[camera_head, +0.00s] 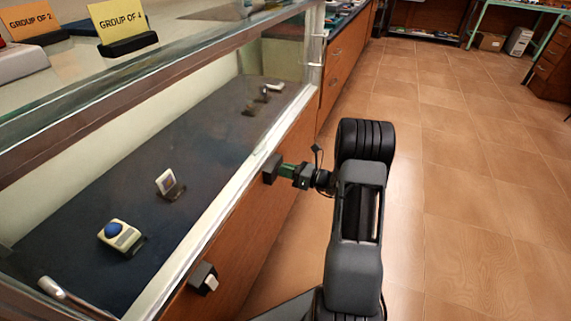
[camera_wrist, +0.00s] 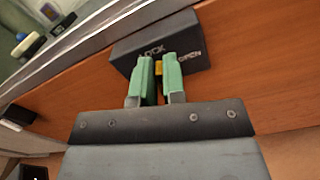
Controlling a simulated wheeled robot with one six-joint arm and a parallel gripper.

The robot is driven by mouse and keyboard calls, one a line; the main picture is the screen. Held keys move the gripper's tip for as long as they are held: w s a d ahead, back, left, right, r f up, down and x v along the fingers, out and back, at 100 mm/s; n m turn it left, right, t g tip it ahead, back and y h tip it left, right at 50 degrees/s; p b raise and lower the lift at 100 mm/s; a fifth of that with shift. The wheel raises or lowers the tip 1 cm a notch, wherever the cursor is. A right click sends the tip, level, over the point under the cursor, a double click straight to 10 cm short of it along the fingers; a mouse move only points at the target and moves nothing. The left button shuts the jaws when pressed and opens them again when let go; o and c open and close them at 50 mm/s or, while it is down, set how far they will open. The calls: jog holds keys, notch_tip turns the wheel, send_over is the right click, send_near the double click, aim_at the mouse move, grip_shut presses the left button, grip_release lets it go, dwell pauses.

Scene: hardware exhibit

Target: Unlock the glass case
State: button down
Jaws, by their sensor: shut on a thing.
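The glass case (camera_head: 215,212) runs along the left in the head view, with a pale frame over a brown wooden front. A black lock box (camera_head: 271,169) sits on that front. In the wrist view the lock box (camera_wrist: 188,42) carries the words LOCK and OPEN. My gripper (camera_head: 289,171) reaches it from the right. In the wrist view my gripper (camera_wrist: 159,66) has its green fingers closed on a small yellow lock piece (camera_wrist: 159,69) at the box face. The fingers hide most of this piece, so its exact shape and turn cannot be told.
A second black box with a light piece (camera_head: 203,276) is lower on the front. A metal handle (camera_head: 65,293) lies at the lower left. Small exhibits, such as a blue-topped device (camera_head: 115,232), stand inside the case. The tiled floor (camera_head: 455,190) to the right is clear.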

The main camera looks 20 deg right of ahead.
jog(key=shift+w+d+f+m+p, duration=0.1)
jog(key=shift+f+m+p, duration=0.15)
jog(key=shift+m+p, duration=1.95)
jog(key=shift+w+d+f+m+p, duration=0.1)
jog(key=shift+d+f+m+p, duration=0.1)
jog(key=shift+m+p, duration=2)
jog(key=shift+w+d+f+m+p, duration=0.1)
jog(key=shift+f+m+p, duration=0.15)
jog(key=shift+m+p, duration=1.9)
jog(key=shift+m+b, duration=0.85)
jog(key=shift+m, duration=0.2)
jog(key=c, duration=1.2)
grip_release()
jog(key=v, duration=1.3)
jog(key=shift+s+d+p, duration=0.25)
jog(key=shift+s+p, duration=0.1)
jog(key=shift+p, duration=0.1)
